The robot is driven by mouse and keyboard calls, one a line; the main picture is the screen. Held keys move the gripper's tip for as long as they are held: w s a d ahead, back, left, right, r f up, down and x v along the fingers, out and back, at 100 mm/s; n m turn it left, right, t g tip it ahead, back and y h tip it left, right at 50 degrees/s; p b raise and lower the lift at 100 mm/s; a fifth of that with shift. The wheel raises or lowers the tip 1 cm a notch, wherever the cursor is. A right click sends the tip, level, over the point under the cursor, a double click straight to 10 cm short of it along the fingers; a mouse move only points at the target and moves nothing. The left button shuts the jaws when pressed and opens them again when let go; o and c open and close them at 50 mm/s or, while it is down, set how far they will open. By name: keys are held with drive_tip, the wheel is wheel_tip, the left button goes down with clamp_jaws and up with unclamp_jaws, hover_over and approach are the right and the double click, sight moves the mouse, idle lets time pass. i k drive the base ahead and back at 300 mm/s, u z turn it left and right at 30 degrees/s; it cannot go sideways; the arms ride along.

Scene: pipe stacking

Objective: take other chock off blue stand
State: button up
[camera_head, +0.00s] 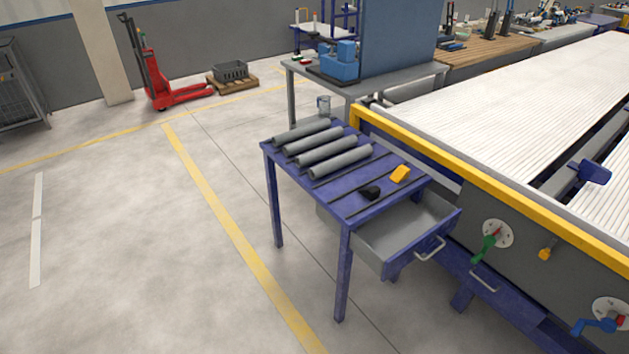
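A blue stand (346,206) with dark strips across its top stands in the middle of the head view. A yellow chock (400,174) lies on its top near the right edge. A small black object (370,192), perhaps a second chock, lies to its left and nearer the front edge. The two are apart from each other. Several grey pipes (340,161) lie side by side on the back left part of the stand. My gripper is not in view.
An open grey drawer (405,227) sticks out under the stand's front right side. A roller conveyor (500,130) with a yellow edge rail (480,207) runs close along the right. The floor to the left is clear; a red pallet jack (165,85) stands far back.

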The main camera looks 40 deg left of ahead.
sight(372, 193)
drive_tip(key=u, duration=1.2)
drive_tip(key=i, duration=0.1)
